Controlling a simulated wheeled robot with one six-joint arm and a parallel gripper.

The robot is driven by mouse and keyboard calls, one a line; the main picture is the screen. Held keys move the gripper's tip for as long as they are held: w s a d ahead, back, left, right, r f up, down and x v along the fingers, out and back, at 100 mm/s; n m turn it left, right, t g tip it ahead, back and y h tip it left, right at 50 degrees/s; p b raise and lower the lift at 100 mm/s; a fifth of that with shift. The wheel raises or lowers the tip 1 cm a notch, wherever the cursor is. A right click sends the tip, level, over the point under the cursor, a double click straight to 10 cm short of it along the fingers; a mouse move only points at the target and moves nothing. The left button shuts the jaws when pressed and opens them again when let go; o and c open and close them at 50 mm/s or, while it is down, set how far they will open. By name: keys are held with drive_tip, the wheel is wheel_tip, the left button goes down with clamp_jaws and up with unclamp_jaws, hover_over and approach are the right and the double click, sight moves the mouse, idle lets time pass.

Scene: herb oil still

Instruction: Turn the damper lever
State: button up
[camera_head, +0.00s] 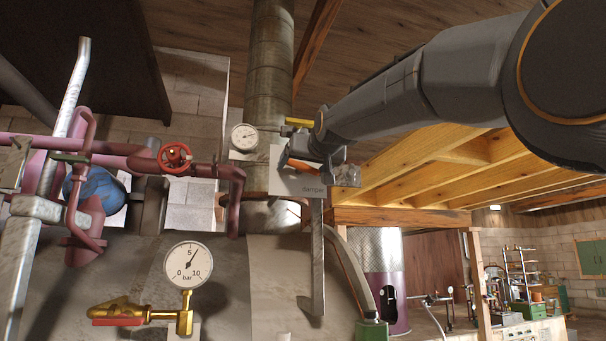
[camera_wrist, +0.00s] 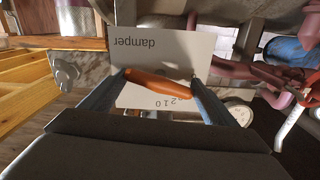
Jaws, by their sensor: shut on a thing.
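The damper lever (camera_wrist: 158,83) is an orange handle in front of a pale plate (camera_wrist: 180,48) marked "damper" and, at its other end, "2 1 0". The wrist view is upside down to the lettering. My gripper (camera_wrist: 160,85) has its two fingers at the two ends of the lever, shut on it. In the head view my gripper (camera_head: 316,160) is at the plate (camera_head: 290,184), beside the metal flue pipe (camera_head: 268,70). A bit of the orange lever (camera_head: 297,164) shows left of the gripper; the rest is hidden behind it.
A red valve wheel (camera_head: 174,158) on pink pipes stands left of the plate. A small dial (camera_head: 244,137) is close by the plate's upper left. A bar gauge (camera_head: 188,265) and brass valve (camera_head: 125,311) are lower. Wooden beams (camera_head: 440,165) lie to the right.

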drive_tip(key=shift+n, duration=0.4)
drive_tip(key=o, duration=0.9)
drive_tip(key=shift+s, duration=0.1)
drive_tip(key=shift+b+v, duration=1.95)
drive_tip(key=shift+v, duration=1.85)
